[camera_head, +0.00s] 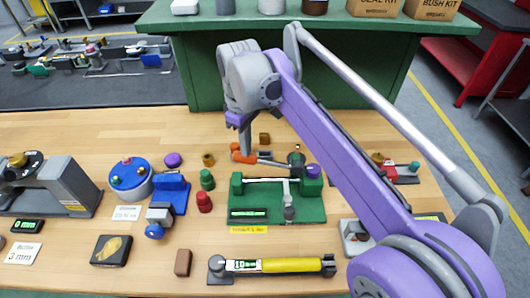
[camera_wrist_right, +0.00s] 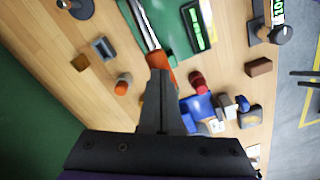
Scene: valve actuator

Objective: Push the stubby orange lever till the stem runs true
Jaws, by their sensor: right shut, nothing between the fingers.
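The stubby orange lever (camera_head: 240,154) lies behind the green fixture (camera_head: 310,208), low over the bench. Its arm runs right toward a dark round hub (camera_head: 297,159). A silver stem (camera_head: 265,180) lies across the fixture, above a green-lit display (camera_head: 248,214). My right gripper (camera_head: 245,150) points down at the lever, shut and empty. In the right wrist view the shut fingertips (camera_wrist_right: 159,76) overlap the lever's orange end (camera_wrist_right: 164,72); I cannot tell if they touch it. The fixture's display also shows there (camera_wrist_right: 197,26). My left gripper is not in view.
A blue vise-like block (camera_head: 172,190), green knob (camera_head: 207,179) and red knob (camera_head: 204,202) stand left of the fixture. A yellow-handled torque tool (camera_head: 290,265) lies in front. A small orange-topped piece (camera_wrist_right: 123,84) and brown block (camera_wrist_right: 80,62) sit near the fingers.

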